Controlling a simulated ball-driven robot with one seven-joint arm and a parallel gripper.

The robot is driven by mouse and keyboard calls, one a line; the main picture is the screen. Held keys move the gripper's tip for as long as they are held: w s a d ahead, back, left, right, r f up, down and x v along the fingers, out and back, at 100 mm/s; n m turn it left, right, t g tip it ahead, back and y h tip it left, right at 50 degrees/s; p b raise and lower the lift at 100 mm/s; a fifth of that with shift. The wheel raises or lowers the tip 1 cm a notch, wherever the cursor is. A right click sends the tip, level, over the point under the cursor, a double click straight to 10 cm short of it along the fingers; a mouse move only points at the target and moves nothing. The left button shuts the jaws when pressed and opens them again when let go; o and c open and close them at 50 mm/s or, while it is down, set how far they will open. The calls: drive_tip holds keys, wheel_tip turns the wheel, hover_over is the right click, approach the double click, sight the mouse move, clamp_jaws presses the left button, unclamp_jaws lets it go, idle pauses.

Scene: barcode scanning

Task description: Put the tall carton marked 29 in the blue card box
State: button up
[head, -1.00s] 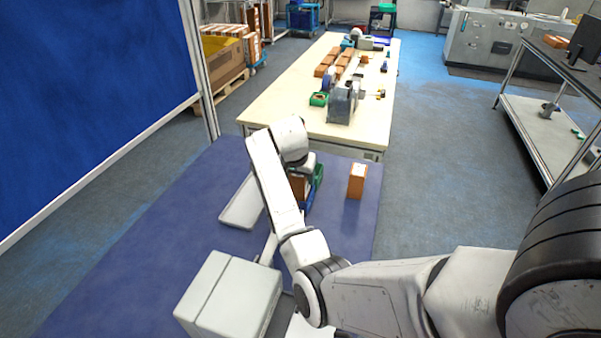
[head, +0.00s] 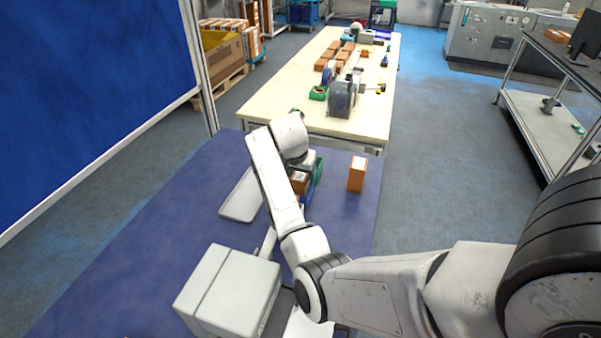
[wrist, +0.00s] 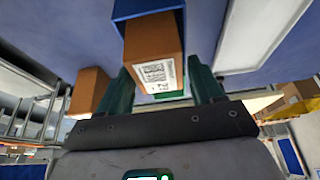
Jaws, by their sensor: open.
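An orange-brown carton (head: 300,183) is in the blue card box (head: 309,194), below my gripper (head: 307,168). In the wrist view the carton (wrist: 153,62) shows a white barcode label. Its number is too small to read. Its far end is inside the blue box (wrist: 148,10). My gripper (wrist: 165,88) is open, with a dark green finger on each side of the carton's near end. My arm and hand hide part of the box in the head view.
A second orange-brown carton (head: 356,174) stands upright on the blue mat (head: 345,220) to the right. A pale tray (head: 241,197) lies to the left. A cream table (head: 275,105) with several boxes stands behind. The mat's right side is mostly free.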

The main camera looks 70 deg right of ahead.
drive_tip(key=shift+r, duration=0.15)
drive_tip(key=shift+r+p, duration=1.95)
drive_tip(key=shift+r, duration=1)
drive_tip(key=shift+o, duration=0.2)
drive_tip(key=o, duration=0.5)
drive_tip(key=b+v, duration=0.2)
drive_tip(key=v, duration=0.8)
drive_tip(key=shift+a+r, duration=0.15)
drive_tip(key=shift+r, duration=0.2)
